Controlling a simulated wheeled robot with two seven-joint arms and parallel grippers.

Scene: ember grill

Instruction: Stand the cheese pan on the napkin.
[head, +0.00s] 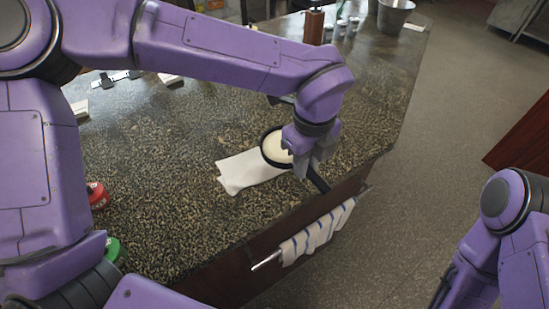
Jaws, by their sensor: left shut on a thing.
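The cheese pan (270,147) is a small black round pan with pale contents. It looks about level near the front edge of the counter, with its dark handle (318,181) pointing down and to the right. The white napkin (240,174) lies on the counter, and the pan overlaps its right end in the head view. I cannot tell whether the pan rests on it or is just above it. My left gripper (307,163) reaches down over the pan's right side and is shut on the pan near the handle; its fingertips are partly hidden. My right gripper is out of view.
A striped towel (317,232) hangs on a rail at the counter's front. A red-lidded (97,195) and a green-lidded item (113,250) stand at left. A metal bucket (395,14) and small shakers (347,27) are at the back. The counter right of the pan is clear.

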